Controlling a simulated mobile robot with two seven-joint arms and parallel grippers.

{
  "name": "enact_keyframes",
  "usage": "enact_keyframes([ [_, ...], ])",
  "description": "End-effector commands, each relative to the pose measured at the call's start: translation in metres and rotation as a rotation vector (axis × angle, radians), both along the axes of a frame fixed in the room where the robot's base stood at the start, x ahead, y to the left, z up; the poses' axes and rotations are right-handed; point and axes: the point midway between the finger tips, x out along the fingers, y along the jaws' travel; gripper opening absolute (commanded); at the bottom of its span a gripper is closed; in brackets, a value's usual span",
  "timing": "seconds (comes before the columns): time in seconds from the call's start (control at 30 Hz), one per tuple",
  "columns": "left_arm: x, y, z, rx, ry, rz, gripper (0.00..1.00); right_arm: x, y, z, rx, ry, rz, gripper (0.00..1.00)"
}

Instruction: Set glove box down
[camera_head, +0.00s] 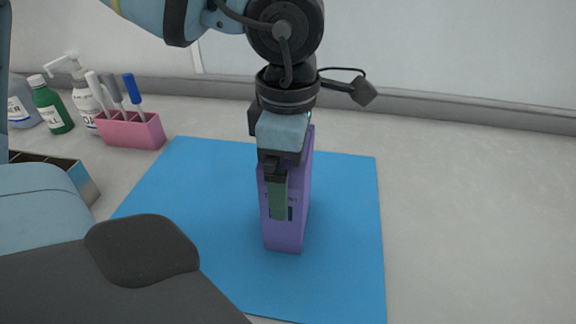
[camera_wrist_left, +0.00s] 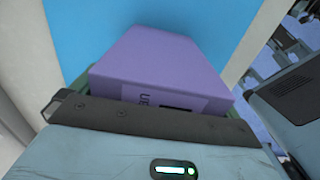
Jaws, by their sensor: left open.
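The purple glove box (camera_head: 287,238) stands upright on the blue mat (camera_head: 345,240), with its narrow end facing the head camera. My left gripper (camera_head: 283,205) points down over the box. One green finger lies along the box's near side; the other is hidden behind it. The jaws are open around the box, and I cannot tell whether a finger touches it. In the left wrist view the box (camera_wrist_left: 160,62) sits just beyond the gripper body, with the blue mat (camera_wrist_left: 95,25) beneath it. My right gripper is not in view.
A pink holder (camera_head: 130,131) with several pens, a pump bottle (camera_head: 83,100) and a green bottle (camera_head: 50,108) stand at the left back. A compartmented tray (camera_head: 80,180) is at the left. The grey table (camera_head: 470,210) is clear on the right.

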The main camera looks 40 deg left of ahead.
Motion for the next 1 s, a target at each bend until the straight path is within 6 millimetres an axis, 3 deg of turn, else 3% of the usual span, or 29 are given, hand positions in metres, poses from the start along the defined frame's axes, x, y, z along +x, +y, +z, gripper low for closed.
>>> enact_keyframes([
  [0.17,0.001,0.000,0.015,0.000,-0.006,0.002,1.00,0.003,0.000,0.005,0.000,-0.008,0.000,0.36],
  [0.6,0.001,0.000,0.100,-0.001,-0.004,0.002,1.00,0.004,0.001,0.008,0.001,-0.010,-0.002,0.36],
  [0.8,0.000,0.000,0.119,0.001,-0.002,0.000,1.00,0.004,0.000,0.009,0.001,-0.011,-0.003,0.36],
  [1.0,0.000,0.000,0.124,0.001,-0.001,0.000,1.00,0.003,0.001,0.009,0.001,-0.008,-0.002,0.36],
])
